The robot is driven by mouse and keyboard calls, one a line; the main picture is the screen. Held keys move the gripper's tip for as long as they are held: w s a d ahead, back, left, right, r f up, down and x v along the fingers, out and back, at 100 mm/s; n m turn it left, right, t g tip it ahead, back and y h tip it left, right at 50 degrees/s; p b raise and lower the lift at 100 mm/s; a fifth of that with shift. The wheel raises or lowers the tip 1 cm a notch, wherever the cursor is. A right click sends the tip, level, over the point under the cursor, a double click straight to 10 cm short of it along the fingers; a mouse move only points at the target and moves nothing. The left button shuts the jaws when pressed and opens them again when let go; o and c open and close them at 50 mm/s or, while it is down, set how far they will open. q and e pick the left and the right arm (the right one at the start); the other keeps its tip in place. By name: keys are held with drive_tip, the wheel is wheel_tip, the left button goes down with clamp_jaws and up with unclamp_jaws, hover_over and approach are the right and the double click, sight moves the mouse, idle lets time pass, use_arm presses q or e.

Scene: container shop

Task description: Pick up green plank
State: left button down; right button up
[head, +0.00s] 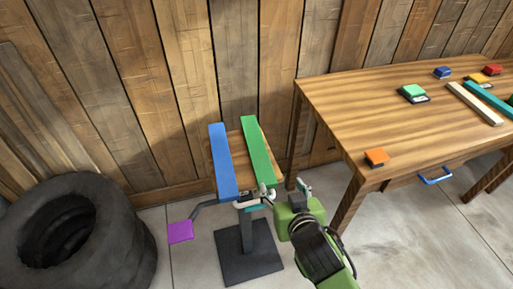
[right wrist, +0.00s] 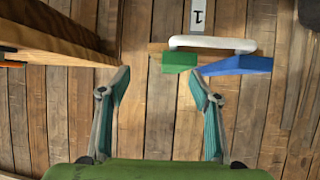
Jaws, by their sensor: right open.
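The green plank (head: 258,148) lies on a small wooden-topped stand (head: 236,143), beside a blue plank (head: 221,160). Its near end sticks out past the stand's front edge. My right gripper (head: 283,194) is just in front of that near end, open and empty. In the right wrist view, the green plank's end (right wrist: 180,61) shows beyond the open fingers (right wrist: 158,78), nearer the right finger. The blue plank (right wrist: 238,64) is just right of that finger. My left gripper is in neither view.
A wooden table (head: 350,100) with small coloured blocks and longer bars stands at right. A stack of black tyres (head: 110,235) is at left. A purple pad (head: 180,232) sticks out from the stand. A plank wall is close behind.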

drive_tip(key=w+a+r+t, duration=0.1)
drive_tip(key=w+a+r, duration=0.1)
drive_tip(key=a, duration=0.1)
approach(258, 153)
drive_tip(key=w, duration=0.1)
drive_tip(key=w+f, duration=0.1)
drive_tip(key=w, duration=0.1)
drive_tip(key=shift+w+f+n+y, duration=0.15)
drive_tip(key=shift+f+n+y, duration=0.15)
drive_tip(key=shift+y, duration=0.1)
drive_tip(key=shift+p+x, duration=0.3)
drive_tip(key=shift+x, duration=2.6)
drive_tip(key=c, duration=1.4)
